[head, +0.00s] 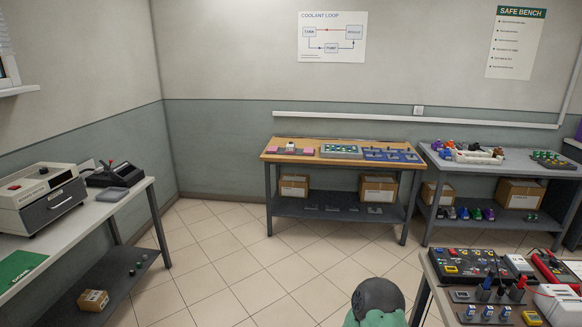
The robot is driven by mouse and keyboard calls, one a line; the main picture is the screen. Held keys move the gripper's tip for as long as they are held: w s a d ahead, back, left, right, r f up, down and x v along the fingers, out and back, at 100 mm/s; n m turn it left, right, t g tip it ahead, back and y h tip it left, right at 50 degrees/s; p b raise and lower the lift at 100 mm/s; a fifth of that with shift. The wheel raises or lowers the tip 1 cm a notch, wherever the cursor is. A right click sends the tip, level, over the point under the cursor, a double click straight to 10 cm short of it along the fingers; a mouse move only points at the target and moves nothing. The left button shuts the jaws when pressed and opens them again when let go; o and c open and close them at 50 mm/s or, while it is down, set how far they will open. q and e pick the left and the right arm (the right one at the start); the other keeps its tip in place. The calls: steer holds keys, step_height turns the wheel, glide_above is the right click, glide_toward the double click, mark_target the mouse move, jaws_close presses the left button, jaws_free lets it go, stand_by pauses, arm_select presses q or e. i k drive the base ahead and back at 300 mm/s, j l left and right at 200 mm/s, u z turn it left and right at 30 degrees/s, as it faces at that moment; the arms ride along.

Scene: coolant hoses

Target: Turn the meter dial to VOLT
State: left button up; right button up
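The bench at the lower right (424,277) carries electrical gear. A red-cased device with a pale face (551,268), perhaps the meter, lies near its right end, partly cut off by the picture edge. Its dial and any VOLT mark are too small to make out. Neither gripper shows in the head view. A dark rounded part with green below it, at the bottom edge right of the middle, seems to be part of my own arm.
A black board (470,262) and a white box (556,304) stand on that bench, with several small modules in front. A wooden-topped bench (268,152) and a grey bench (437,160) stand at the back wall. A white table (85,215) is left. The tiled floor between is clear.

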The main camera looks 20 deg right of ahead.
mark_target(554, 263)
steer(key=i+l+z, duration=0.15)
steer(key=i+z, duration=0.6)
steer(key=i, duration=0.2)
steer(key=i+j+z, duration=0.15)
steer(key=i+z, duration=0.25)
steer(key=i, duration=0.1)
